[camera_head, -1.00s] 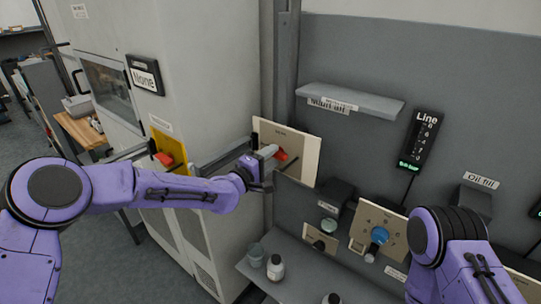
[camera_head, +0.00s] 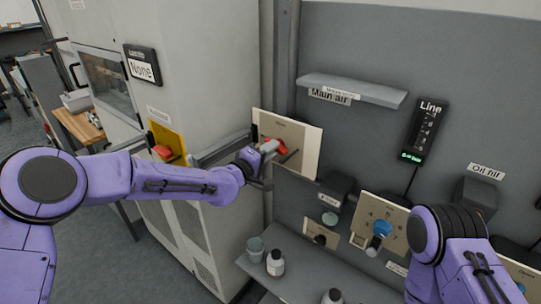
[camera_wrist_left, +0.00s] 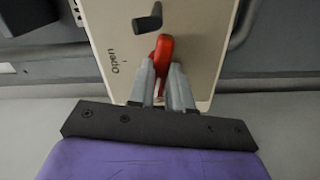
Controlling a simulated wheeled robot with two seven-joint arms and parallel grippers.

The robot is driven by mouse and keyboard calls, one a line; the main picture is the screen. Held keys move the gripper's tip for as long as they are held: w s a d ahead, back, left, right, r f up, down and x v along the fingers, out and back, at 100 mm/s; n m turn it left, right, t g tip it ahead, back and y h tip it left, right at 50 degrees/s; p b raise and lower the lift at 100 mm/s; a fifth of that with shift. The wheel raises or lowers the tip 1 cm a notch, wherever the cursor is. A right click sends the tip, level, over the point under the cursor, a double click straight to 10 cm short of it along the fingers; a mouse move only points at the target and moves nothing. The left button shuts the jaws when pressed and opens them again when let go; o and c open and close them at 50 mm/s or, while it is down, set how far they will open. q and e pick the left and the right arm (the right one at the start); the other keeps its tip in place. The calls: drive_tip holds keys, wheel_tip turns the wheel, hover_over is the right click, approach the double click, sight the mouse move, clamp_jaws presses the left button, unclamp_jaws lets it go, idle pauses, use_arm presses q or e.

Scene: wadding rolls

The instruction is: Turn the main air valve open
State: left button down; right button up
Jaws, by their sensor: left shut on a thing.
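The main air valve has a red handle (camera_head: 274,146) on a cream plate (camera_head: 304,137) below a shelf labelled "Main air" (camera_head: 330,95). My left gripper (camera_head: 266,150) is at the handle. In the left wrist view the two grey fingers of my left gripper (camera_wrist_left: 168,88) are shut on the red handle (camera_wrist_left: 163,52), one on each side. The plate (camera_wrist_left: 207,45) there carries the word "Open" (camera_wrist_left: 116,62) and a dark peg (camera_wrist_left: 147,20). My right arm (camera_head: 450,245) comes in at lower right; its gripper is out of view.
A yellow plate (camera_head: 168,141) with another red handle is on the cabinet at left. A blue knob (camera_head: 378,234) sits on a plate at right. Bottles (camera_head: 275,262) and a cup (camera_head: 256,249) stand on the lower shelf (camera_head: 300,267). A display reads "Line" (camera_head: 424,130).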

use_arm(q)
drive_tip(key=shift+f+m+b, duration=0.2)
drive_tip(key=shift+m+b, duration=4.55)
drive_tip(key=shift+m, duration=2.95)
drive_tip(key=c, duration=1)
unclamp_jaws()
drive_tip(key=shift+s+r, duration=0.1)
drive_tip(key=shift+r, duration=0.05)
drive_tip(key=shift+c, duration=0.2)
